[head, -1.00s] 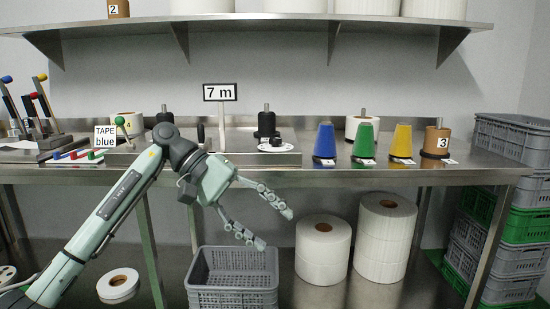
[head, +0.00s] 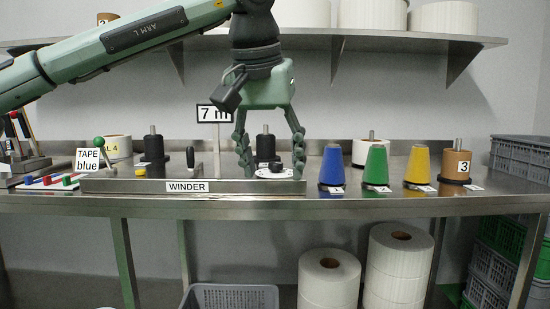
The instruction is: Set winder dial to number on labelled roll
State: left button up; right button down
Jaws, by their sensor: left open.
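The winder (head: 140,187) is a long low metal bench unit with a "WINDER" plate. Its dial (head: 262,174), a white disc with a black knob, sits at its right end. My left gripper (head: 270,170) points down over the dial, open, one finger on each side of the black knob. I cannot tell whether the fingers touch it. A "7 m" sign (head: 213,114) stands behind, partly covered by my arm. My right gripper is not in view.
A "TAPE blue" sign (head: 88,160) and a green-ball lever (head: 99,142) stand at the left. Blue (head: 332,166), green (head: 376,165) and yellow (head: 417,164) cones and a brown roll marked 3 (head: 456,164) stand to the right. A shelf (head: 400,40) runs above.

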aim_at(275, 167)
jog(key=i, duration=1.15)
